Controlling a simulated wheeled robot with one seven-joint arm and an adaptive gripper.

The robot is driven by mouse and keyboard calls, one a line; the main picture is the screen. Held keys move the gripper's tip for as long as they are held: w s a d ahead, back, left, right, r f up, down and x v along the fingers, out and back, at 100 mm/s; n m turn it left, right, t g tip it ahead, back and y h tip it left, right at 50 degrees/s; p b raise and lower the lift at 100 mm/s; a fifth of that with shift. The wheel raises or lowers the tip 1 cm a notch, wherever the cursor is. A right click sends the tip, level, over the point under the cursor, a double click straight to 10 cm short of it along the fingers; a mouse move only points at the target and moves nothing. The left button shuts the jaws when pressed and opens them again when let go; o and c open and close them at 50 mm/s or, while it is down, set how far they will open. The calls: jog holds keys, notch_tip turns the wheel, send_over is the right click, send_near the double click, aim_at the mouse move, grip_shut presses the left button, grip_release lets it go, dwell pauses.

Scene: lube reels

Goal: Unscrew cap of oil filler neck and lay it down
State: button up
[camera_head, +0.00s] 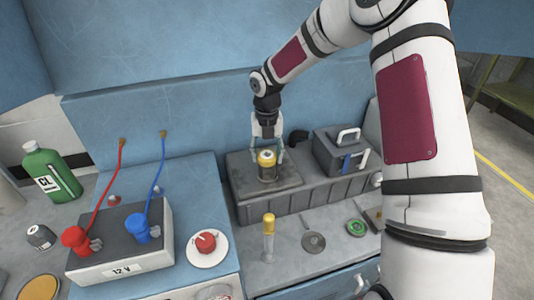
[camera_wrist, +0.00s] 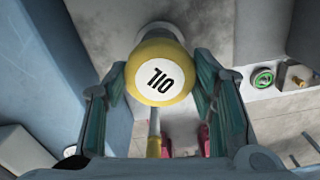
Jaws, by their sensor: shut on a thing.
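My gripper (camera_head: 267,150) comes down from above and is shut on the cap, one teal finger on each side. In the wrist view the gripper's fingers (camera_wrist: 160,85) flank the cap. The joint between cap and neck is too small to judge for thread.
A clear tube with a yellow top (camera_head: 268,225) stands in front of the block. A dark toolbox (camera_head: 341,152) stands at right on the block. A green disc (camera_head: 356,227) and a grey round disc (camera_head: 313,242) lie on the bench. A battery (camera_head: 120,245) and red knob (camera_head: 206,242) are left.

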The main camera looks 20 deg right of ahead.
jog(key=shift+s+f, duration=0.15)
jog(key=shift+f, duration=0.05)
jog(key=n, duration=0.3)
jog(key=shift+n, duration=1)
jog(key=shift+f+n, duration=0.15)
jog(key=shift+n, duration=0.95)
jog(key=shift+s+f+n, duration=0.1)
jog(key=shift+n, duration=0.5)
jog(key=shift+b, duration=0.3)
jog(key=shift+a+n+b, duration=0.1)
jog(key=shift+n+b, duration=0.4)
jog(key=shift+n, duration=0.1)
